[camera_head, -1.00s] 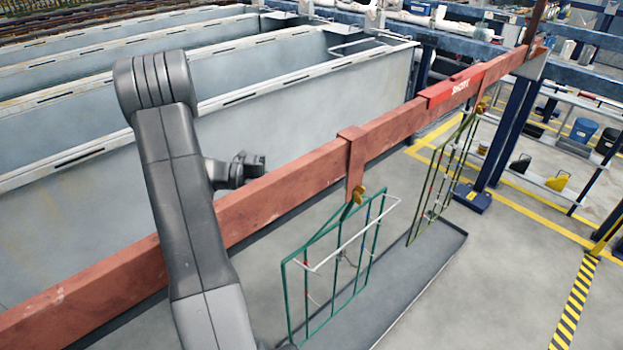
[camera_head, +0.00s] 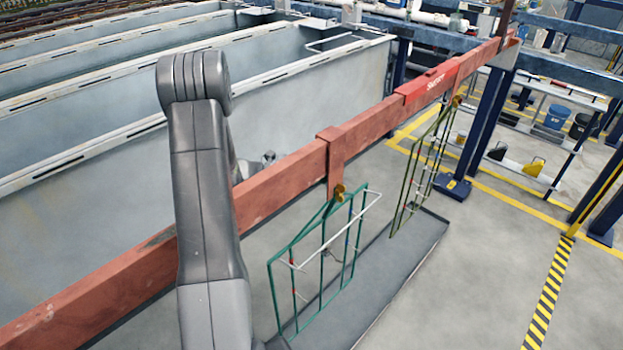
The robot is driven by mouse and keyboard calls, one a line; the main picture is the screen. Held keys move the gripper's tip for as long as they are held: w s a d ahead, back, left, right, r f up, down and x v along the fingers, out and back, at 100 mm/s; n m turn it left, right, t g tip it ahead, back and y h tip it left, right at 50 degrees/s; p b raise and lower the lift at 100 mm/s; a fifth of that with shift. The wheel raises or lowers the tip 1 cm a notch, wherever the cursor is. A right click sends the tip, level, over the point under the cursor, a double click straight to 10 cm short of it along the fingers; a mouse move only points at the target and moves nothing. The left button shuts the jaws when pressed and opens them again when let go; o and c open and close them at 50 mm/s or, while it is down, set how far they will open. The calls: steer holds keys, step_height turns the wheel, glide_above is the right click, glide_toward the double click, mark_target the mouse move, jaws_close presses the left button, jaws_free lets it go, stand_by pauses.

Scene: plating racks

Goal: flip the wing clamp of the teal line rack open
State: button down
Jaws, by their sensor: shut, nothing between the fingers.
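The teal line rack (camera_head: 357,236) is a green wire frame hanging under the red beam, right of my arm. Its wing clamp (camera_head: 339,193) is a small brass-yellow piece at the foot of the red hanger, at the rack's top. It is too small to tell which way the wing lies. My gripper (camera_head: 265,159) is shut and empty. Only a small part shows, behind the beam and left of the clamp, well apart from it; my arm and the beam hide the rest.
The red beam (camera_head: 278,186) runs diagonally across the view. A second, olive rack (camera_head: 405,190) hangs farther along it. Grey tanks (camera_head: 295,100) stand behind. A blue post (camera_head: 487,122) rises at the right. A grey tray (camera_head: 385,272) lies below the racks; open floor lies right.

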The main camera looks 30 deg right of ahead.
steer(key=shift+w+d+r+p, duration=0.1)
steer(key=shift+d+r+p, duration=0.15)
steer(key=shift+p, duration=0.6)
steer(key=shift+a, duration=0.1)
steer(key=f+b+v, duration=0.1)
steer(key=b+v, duration=0.1)
steer(key=v, duration=1.1)
steer(key=shift+w+a+r+b, duration=0.2)
steer(key=shift+a+r+b, duration=0.15)
steer(key=shift+r, duration=0.15)
steer(key=shift+d, duration=0.1)
